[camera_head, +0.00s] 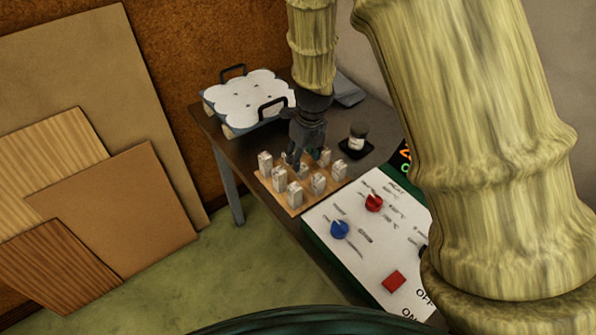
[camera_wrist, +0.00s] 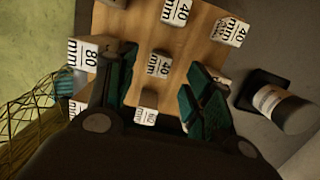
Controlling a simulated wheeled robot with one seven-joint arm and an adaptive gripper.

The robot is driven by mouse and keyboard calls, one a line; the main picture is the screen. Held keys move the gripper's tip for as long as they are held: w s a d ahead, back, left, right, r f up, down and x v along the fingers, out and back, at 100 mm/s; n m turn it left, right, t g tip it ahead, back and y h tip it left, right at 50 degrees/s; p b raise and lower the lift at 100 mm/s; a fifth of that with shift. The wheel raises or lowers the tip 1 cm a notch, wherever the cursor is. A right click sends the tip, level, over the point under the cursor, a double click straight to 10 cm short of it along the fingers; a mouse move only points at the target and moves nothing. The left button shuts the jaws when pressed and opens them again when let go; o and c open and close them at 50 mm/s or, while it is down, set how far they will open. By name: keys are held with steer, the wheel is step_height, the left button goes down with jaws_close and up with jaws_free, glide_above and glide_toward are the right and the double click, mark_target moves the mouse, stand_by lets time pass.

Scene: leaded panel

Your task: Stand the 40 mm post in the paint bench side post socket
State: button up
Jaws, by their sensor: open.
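Several pale square posts stand on a light wooden board (camera_head: 296,206) on the dark table. In the wrist view, a post marked 40 mm (camera_wrist: 158,65) stands between my fingers. Two more 40 mm posts (camera_wrist: 176,12) (camera_wrist: 230,30) stand beyond it. A post marked 80 mm (camera_wrist: 86,54) is left of my left finger. Another post (camera_wrist: 147,107) stands nearer my palm, its label hard to read. My gripper (camera_head: 297,160) is open, pointing down over the far part of the board; it also shows in the wrist view (camera_wrist: 167,66). I cannot make out the side post socket.
A jar (camera_head: 357,136) stands in a small black tray (camera_head: 356,149) right of my gripper. A white-topped carrier (camera_head: 247,98) with black handles is at the back. A control panel (camera_head: 345,254) with knobs is in front of the board. Wood sheets (camera_head: 120,205) lean at left.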

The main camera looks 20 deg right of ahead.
mark_target(303, 168)
steer(key=shift+s+d+f+p, duration=0.1)
steer(key=shift+s+f+p, duration=0.25)
steer(key=shift+s, duration=0.15)
steer(key=f, duration=0.1)
steer(key=w+f, duration=0.1)
steer(key=f, duration=0.1)
steer(key=shift+f+p, duration=0.25)
steer(key=shift+p, duration=0.05)
steer(key=shift+s, duration=0.15)
steer(key=shift+f, duration=0.1)
steer(key=c, duration=1.1)
